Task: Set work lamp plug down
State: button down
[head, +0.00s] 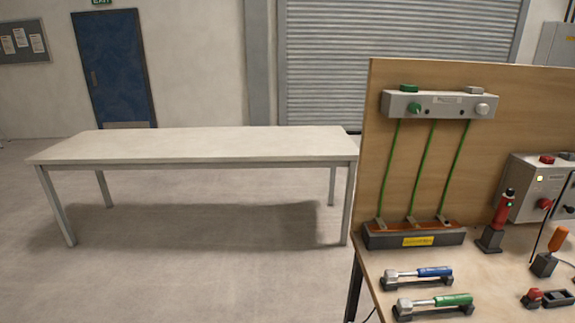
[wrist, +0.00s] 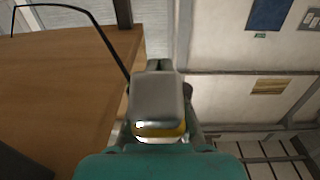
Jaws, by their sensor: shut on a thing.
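My gripper (wrist: 160,88) shows only in the wrist view. It is shut on a grey, block-shaped thing with a yellow band, which I take to be the work lamp plug (wrist: 157,98). A thin black cable (wrist: 112,52) loops away from beside it toward the upper left. The gripper's fingers are largely hidden by the plug. Neither my gripper nor the plug shows in the head view.
A bare white table (head: 190,144) stands at the left. At the right, a wooden workbench (head: 385,256) carries an upright board (head: 380,80), a blue-handled tool (head: 434,271), a green-handled tool (head: 452,300), a red tool (head: 501,211) and a control box (head: 528,170).

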jog(key=s+f, duration=1.2)
jog(key=s, duration=0.1)
jog(key=shift+s+f, duration=0.15)
jog(key=shift+d, duration=0.1)
